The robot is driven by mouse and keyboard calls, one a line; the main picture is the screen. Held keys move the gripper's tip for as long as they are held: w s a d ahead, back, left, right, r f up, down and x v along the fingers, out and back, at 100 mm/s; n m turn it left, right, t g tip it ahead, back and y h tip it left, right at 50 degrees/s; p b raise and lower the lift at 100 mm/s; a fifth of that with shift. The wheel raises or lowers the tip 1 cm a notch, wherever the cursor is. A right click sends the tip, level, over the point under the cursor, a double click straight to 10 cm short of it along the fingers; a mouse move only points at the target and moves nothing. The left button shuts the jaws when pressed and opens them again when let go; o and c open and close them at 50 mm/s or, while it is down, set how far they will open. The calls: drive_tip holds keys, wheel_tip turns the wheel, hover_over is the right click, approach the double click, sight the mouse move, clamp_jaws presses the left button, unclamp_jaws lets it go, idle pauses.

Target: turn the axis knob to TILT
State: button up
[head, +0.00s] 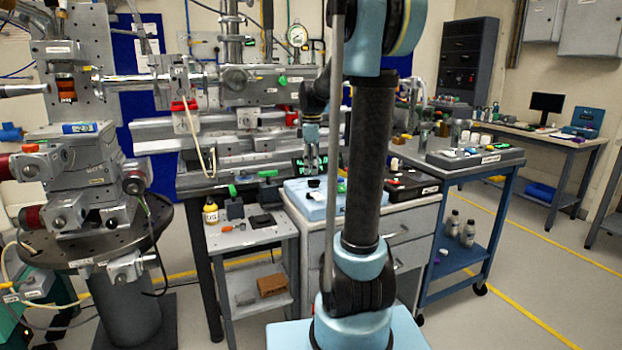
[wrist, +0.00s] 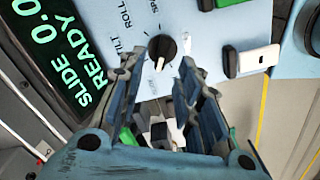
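The axis knob (wrist: 162,47) is a round black dial with a white pointer mark on the light blue control panel (wrist: 205,30). In the wrist view its pointer is toward the lower edge of the dial, near a label mostly hidden by my gripper. The TILT label (wrist: 130,48) is left of the knob, with ROLL above it. The display (wrist: 55,50) reads SLIDE and READY in green. My gripper (wrist: 160,66) is open and empty, its fingertips either side of the knob's lower edge; contact cannot be told. In the head view my gripper (head: 312,172) is above the panel (head: 300,197).
A black switch-like part with a white piece (wrist: 252,60) stands right of the knob. Green and white parts show between my fingers.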

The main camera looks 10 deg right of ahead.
sight(314, 183)
drive_tip(key=shift+f, duration=2.1)
clamp_jaws()
